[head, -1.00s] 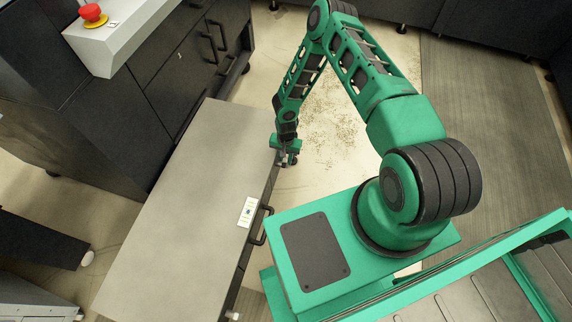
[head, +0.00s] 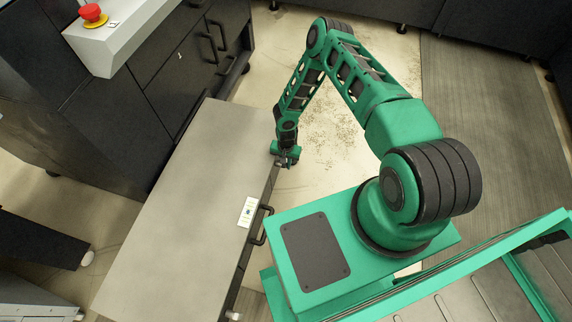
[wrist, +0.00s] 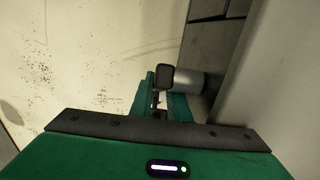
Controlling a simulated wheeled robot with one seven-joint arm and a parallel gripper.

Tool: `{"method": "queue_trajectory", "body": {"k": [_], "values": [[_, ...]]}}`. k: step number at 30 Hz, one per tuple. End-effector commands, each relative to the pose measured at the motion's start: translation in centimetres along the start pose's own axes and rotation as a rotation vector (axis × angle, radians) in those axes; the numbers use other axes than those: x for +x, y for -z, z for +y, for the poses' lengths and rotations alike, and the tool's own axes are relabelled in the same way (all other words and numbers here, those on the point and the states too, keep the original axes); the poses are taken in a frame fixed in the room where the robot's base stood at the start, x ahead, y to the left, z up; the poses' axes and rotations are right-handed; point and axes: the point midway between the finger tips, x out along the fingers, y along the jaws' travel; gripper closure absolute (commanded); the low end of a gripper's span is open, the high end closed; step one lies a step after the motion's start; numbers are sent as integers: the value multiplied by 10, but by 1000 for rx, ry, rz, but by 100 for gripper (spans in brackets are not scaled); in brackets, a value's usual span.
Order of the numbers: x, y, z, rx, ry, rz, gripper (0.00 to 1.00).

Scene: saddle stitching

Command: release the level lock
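My gripper (head: 288,160) is at the far right edge of the grey-topped cabinet (head: 195,190), low beside its side. In the wrist view, a short grey cylinder (wrist: 190,82) sticks out beside the light panel on the right; it may be the level lock, but I cannot be sure. A dark square-ended piece (wrist: 164,76) and green parts of my gripper (wrist: 160,100) show right at the cylinder's left end. The fingertips are partly hidden, so I cannot tell if they touch or grip it. No lock is clearly seen in the head view.
A black handle (head: 262,225) sticks out of the cabinet's right side, and a small label (head: 247,212) lies on its top edge. A dark machine (head: 190,80) with a red button (head: 90,12) stands behind left. Speckled floor (head: 335,125) right of my gripper is clear.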

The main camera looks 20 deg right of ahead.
Motion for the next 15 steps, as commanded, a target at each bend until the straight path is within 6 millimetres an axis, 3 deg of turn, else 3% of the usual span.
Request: {"method": "queue_trajectory", "body": {"k": [15], "values": [[-4, 4, 2, 1, -2, 134, 100]]}}
